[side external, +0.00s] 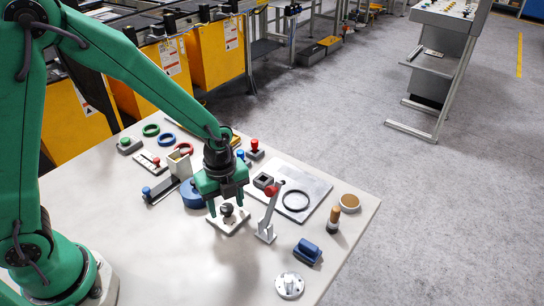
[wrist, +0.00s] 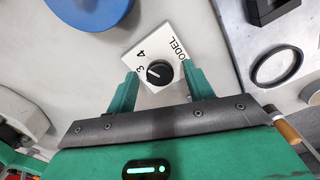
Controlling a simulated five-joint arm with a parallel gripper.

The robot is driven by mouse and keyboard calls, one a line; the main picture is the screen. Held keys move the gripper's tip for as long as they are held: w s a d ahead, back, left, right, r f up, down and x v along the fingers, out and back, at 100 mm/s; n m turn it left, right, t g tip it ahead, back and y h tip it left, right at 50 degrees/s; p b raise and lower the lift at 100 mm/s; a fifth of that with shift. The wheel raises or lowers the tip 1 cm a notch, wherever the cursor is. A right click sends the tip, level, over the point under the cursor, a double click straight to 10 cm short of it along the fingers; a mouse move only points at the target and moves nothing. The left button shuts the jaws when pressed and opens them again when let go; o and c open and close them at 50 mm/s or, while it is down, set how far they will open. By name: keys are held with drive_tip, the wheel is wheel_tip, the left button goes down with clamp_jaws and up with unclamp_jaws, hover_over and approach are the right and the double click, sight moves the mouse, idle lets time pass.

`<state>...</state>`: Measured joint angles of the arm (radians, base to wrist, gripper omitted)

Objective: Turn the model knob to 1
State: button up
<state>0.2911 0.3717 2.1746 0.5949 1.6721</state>
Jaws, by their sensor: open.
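The model knob (wrist: 159,73) is a round black knob on a white square plate (wrist: 150,48) printed with MODEL and the digits 3 and 4. A pale mark on the knob points left, roughly at the 3. The rest of the dial is hidden by my gripper. In the side view the knob (side external: 227,209) sits on its plate (side external: 236,220) on the table. My gripper (wrist: 159,70) is open, with one green finger on each side of the knob. In the side view my gripper (side external: 226,205) points down over it. I cannot tell whether the fingers touch it.
A blue round piece (side external: 193,194) stands just left of the plate. A red-topped lever (side external: 268,212) stands close on the right, before a grey panel (side external: 318,187) with a black ring. A blue block (side external: 307,252) and a silver disc (side external: 289,286) lie nearer the front edge.

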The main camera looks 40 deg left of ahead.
drive_tip(key=c, duration=1)
drive_tip(key=shift+o, duration=0.2)
